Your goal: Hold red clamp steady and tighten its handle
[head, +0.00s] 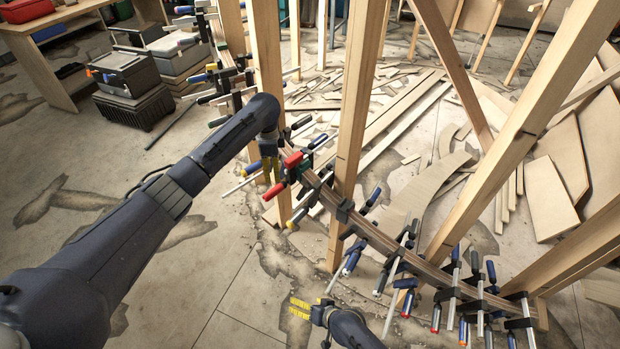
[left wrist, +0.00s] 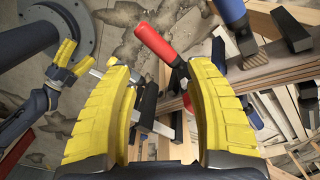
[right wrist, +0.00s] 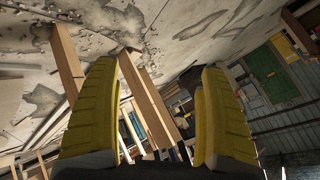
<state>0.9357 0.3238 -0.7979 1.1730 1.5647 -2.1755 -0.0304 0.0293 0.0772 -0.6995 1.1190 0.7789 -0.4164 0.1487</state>
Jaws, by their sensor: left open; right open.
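The red clamp has a red handle (head: 274,192) and a red jaw piece (head: 293,160). It sits on the curved wooden stringer near an upright post. My left gripper (head: 270,168) is right beside it, partly covering it. In the left wrist view the open yellow fingers (left wrist: 155,75) are spread, with the red handle (left wrist: 157,45) beyond the tips, between them; I cannot tell whether they touch the clamp. My right gripper (head: 300,308) is low in the head view, apart from the clamp. Its fingers (right wrist: 155,75) are open and empty in the right wrist view.
The curved stringer (head: 390,245) carries several blue-handled clamps (head: 352,258) whose bars stick out. Upright wooden posts (head: 352,120) stand close around it. Timber offcuts (head: 430,190) lie behind. Toolboxes (head: 124,72) stand at the upper left. The floor at left is mostly clear.

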